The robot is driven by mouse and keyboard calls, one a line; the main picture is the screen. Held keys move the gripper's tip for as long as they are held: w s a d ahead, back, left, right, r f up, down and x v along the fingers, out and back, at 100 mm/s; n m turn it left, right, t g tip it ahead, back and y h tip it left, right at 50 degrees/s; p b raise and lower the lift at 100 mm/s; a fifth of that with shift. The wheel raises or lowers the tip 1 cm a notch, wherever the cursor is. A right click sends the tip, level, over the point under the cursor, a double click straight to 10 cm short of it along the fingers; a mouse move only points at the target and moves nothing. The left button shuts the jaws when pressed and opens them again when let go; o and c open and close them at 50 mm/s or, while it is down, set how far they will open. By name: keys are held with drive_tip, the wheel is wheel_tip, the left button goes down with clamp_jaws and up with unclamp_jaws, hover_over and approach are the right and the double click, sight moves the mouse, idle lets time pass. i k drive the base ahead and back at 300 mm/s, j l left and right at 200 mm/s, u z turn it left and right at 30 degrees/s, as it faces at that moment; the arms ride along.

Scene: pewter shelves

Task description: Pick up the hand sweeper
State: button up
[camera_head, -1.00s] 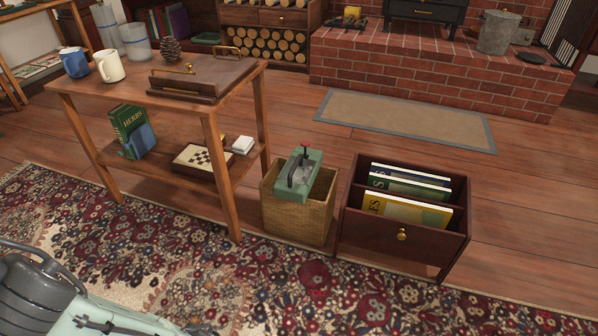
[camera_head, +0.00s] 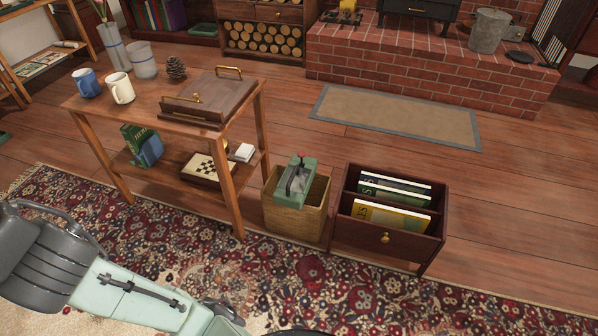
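A green, box-like thing with a dark handle and a small red knob, which looks like the hand sweeper (camera_head: 294,186), rests tilted in the top of a wicker basket (camera_head: 292,222). Its lower part is hidden inside the basket. My arm, with mint-green and grey links, reaches in from the lower left and runs out at the bottom edge. My gripper's fingers do not show. The arm is well apart from the basket and the green thing.
A wooden side table (camera_head: 255,105) with mugs and a tray stands left of the basket. A dark magazine box (camera_head: 358,233) stands close at its right. A patterned rug (camera_head: 335,295) covers the floor in front. A brick hearth (camera_head: 420,70) lies behind.

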sight(292, 191)
drive_tip(key=i+j+z, duration=0.1)
drive_tip(key=j+z, duration=0.15)
drive_tip(key=z, duration=0.15)
drive_tip(key=i+j+z, duration=0.1)
drive_tip(key=j+z, duration=0.2)
drive_tip(key=z, duration=0.15)
drive_tip(key=j+z, duration=0.3)
drive_tip(key=j, duration=0.95)
drive_tip(key=i+j, duration=0.1)
drive_tip(key=j, duration=0.25)
drive_tip(key=i+j, duration=0.15)
drive_tip(key=j, duration=0.2)
drive_tip(key=i+j, duration=0.1)
drive_tip(key=j, duration=0.3)
drive_tip(key=i, duration=0.2)
drive_tip(key=z, duration=0.05)
